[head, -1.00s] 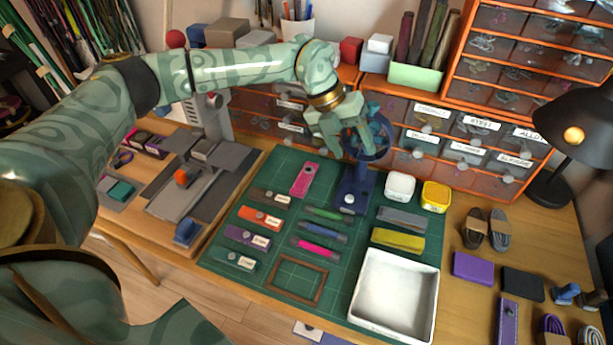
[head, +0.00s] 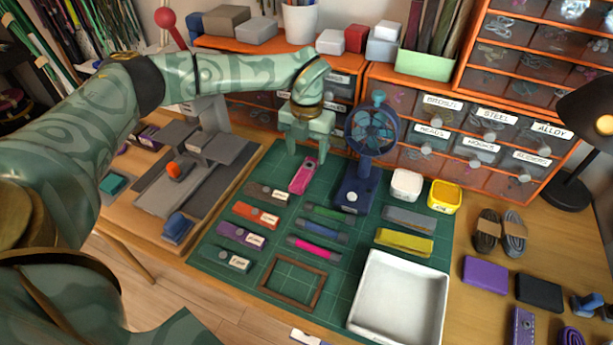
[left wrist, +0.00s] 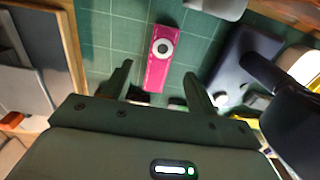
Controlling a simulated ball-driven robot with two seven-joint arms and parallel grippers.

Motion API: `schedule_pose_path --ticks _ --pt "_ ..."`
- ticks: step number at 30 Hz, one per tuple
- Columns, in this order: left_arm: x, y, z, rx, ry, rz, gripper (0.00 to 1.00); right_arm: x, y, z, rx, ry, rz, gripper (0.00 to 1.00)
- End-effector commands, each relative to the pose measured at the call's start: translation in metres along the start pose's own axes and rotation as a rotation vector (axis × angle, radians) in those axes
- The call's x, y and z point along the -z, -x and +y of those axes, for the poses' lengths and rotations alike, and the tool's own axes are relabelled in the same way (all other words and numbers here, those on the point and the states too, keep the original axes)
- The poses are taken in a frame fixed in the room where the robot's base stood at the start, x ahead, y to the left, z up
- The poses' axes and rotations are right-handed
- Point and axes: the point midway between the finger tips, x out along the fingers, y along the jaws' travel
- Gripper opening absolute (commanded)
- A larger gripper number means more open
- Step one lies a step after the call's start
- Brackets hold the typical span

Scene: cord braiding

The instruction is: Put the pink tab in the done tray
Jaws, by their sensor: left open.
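The pink tab (head: 302,177), a flat bar with a round light spot, lies near the back of the green cutting mat. My left gripper (head: 308,152) is open and empty just behind and above it, pointing down. In the left wrist view, the pink tab (left wrist: 157,72) lies on the mat ahead of the gap between the open fingers (left wrist: 160,84), its near end between them. I cannot tell the exact height. A white, empty square tray (head: 369,311) stands at the mat's front right; no label shows on it. My right gripper is not in view.
A dark blue fan (head: 354,190) stands close to the right of the tab. Several coloured tabs, including an orange one (head: 256,215), lie nearer on the mat around a brown frame (head: 266,276). White (head: 406,185) and yellow (head: 444,197) containers stand behind the tray.

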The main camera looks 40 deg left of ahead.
Motion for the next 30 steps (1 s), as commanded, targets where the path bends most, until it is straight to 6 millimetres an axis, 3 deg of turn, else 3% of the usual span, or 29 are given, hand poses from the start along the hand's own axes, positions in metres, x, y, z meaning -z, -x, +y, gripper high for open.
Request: schedule_pose_path --ticks 9,17,22,30 --pt "0.001 -0.051 0.000 -0.001 0.000 0.006 0.58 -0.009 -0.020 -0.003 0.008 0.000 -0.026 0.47" --pt "0.000 -0.052 0.000 0.001 0.000 0.000 0.58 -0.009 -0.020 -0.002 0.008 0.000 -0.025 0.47" --pt "0.000 -0.052 0.000 0.001 0.000 0.000 0.11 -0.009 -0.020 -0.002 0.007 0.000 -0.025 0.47" --pt "0.000 -0.051 0.000 0.001 0.000 0.000 0.07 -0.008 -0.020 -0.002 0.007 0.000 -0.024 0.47"
